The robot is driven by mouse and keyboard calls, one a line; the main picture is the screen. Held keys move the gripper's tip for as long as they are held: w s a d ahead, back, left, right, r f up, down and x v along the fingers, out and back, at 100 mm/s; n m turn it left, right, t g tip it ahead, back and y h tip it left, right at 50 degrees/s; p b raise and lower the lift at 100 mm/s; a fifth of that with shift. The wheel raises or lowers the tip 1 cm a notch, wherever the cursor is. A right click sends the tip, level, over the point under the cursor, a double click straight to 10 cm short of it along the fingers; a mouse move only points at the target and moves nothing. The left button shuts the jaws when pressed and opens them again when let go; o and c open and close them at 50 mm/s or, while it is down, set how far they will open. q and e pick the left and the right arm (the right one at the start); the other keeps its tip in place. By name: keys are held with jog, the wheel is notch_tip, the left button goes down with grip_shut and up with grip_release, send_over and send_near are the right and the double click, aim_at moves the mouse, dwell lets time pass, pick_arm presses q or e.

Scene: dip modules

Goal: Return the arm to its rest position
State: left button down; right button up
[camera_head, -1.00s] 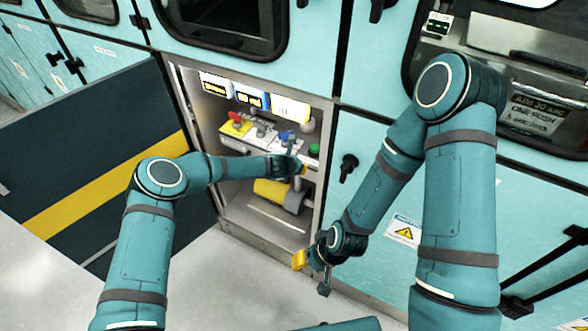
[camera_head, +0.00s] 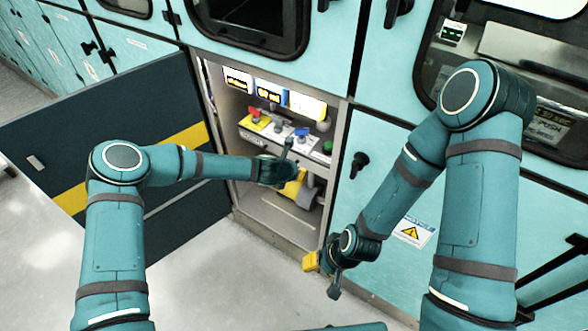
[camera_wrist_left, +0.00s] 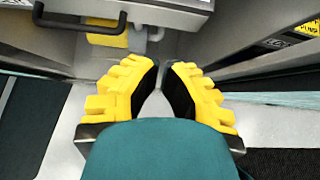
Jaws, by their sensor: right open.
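My left arm reaches from the left to the open cabinet bay (camera_head: 238,208). Its gripper (camera_head: 290,172) is in front of the bay, below the knob panel, and hard to make out there. In the left wrist view its yellow and black fingers (camera_wrist_left: 162,66) have nothing between them. Their tips are close together with a narrow gap. My right arm hangs in from the right. Its gripper (camera_head: 322,278) is open and empty, low in front of the teal cabinet, with one yellow finger and one dark part showing.
The bay holds a panel (camera_head: 283,137) with red, blue and green knobs, lit displays (camera_head: 270,97) above, and a yellow cylinder (camera_head: 298,190) partly hidden. A dark door with a yellow stripe (camera_head: 70,200) stands open at left. A black handle (camera_head: 358,163) projects right of the bay. Floor (camera_head: 205,275) is clear.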

pick_arm(q)
jog(key=shift+s+a+r, duration=0.2)
jog(key=shift+s+r, duration=0.05)
jog(key=shift+r, duration=0.05)
jog(key=s+a+f+m+g, duration=0.1)
jog(key=s+a+m, duration=0.4)
jog(key=s+m, duration=0.4)
jog(key=s+a+f+m+g+y, duration=0.1)
jog(key=s+a+m+g, duration=0.1)
jog(key=s+a+m, duration=0.3)
jog(key=s+a+f+m+g, duration=0.1)
jog(key=s+a+m, duration=0.5)
jog(key=s+m, duration=0.6)
jog(key=s+g, duration=0.1)
jog(key=s, duration=0.3)
jog(key=shift+m+y, duration=0.3)
jog(key=shift+y, duration=0.1)
jog(key=shift+s, duration=0.1)
